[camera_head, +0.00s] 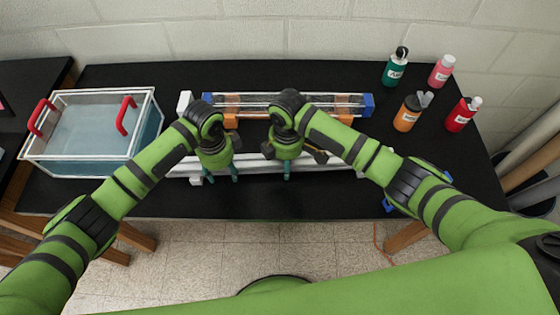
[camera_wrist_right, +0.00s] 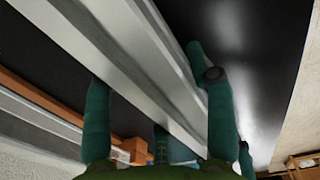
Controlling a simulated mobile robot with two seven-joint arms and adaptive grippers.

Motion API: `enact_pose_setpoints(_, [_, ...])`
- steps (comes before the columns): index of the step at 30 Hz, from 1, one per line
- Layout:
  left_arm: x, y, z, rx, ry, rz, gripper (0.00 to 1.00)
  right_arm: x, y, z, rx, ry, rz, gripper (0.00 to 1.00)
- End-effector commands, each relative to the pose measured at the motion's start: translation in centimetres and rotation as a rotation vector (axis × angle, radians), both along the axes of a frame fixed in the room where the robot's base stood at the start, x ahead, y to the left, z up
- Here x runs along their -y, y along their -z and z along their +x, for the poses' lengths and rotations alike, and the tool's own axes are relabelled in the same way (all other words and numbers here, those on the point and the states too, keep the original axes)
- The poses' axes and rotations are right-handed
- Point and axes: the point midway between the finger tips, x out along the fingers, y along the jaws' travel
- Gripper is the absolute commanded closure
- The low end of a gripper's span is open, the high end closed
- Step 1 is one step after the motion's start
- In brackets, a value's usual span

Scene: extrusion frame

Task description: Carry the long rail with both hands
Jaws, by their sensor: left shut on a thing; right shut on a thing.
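The long silver rail (camera_head: 322,162) runs left to right near the front of the black table in the head view. My left gripper (camera_head: 221,178) is shut on it left of its middle. My right gripper (camera_head: 287,173) is shut on it further right. In the right wrist view the rail (camera_wrist_right: 135,65) passes diagonally between the green fingers of my right gripper (camera_wrist_right: 158,112). The hands partly hide the rail in the head view, and I cannot tell its height above the table there.
Behind the rail lies a clear-and-silver assembly (camera_head: 335,103) with blue ends and orange supports. A water tank (camera_head: 95,170) with red handles stands at left. A green bottle (camera_head: 395,68) and several others stand at right.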

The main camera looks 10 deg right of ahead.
Motion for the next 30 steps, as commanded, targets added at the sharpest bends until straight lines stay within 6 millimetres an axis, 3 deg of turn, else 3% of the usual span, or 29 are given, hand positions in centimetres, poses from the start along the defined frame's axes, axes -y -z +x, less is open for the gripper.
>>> enact_pose_setpoints(10, [0.0,-0.6,0.1,0.002,0.0,-0.001,1.0,-0.1,-0.6,0.0,-0.001,0.001,0.002,1.0])
enact_pose_setpoints(24, [0.0,-4.7,0.1,0.003,-0.001,-0.001,1.0,0.0,-4.7,0.0,-0.001,0.001,0.001,1.0])
enact_pose_setpoints(30, [0.0,-5.2,0.1,0.002,-0.001,-0.001,1.0,0.0,-5.2,0.0,-0.001,0.001,0.001,1.0])
